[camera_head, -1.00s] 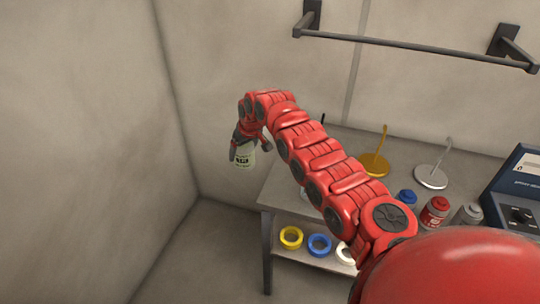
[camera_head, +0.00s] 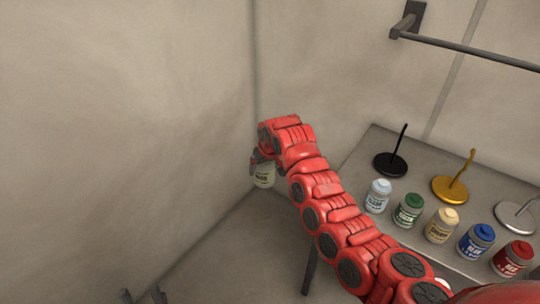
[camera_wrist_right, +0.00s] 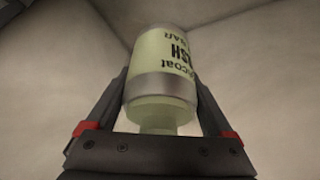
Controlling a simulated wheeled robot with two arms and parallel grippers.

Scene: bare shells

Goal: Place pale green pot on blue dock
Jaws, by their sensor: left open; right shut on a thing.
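The pale green pot (camera_head: 264,177) hangs at the end of my right arm, in front of the walls and left of the table. In the right wrist view the pot (camera_wrist_right: 165,50), a labelled jar with grey bands, sits between the fingers of my right gripper (camera_wrist_right: 163,85), which is shut on it. Its label lettering appears upside down there. My left gripper (camera_head: 144,297) shows only as two dark fingertips, apart and empty, at the bottom edge. The blue dock is not in view now.
The table (camera_head: 350,160) at the right holds a black stand (camera_head: 390,165), a gold stand (camera_head: 450,190), a silver stand (camera_head: 514,218) and several paint pots, among them a green one (camera_head: 408,211) and a blue one (camera_head: 476,242). A rail (camera_head: 460,52) runs along the wall.

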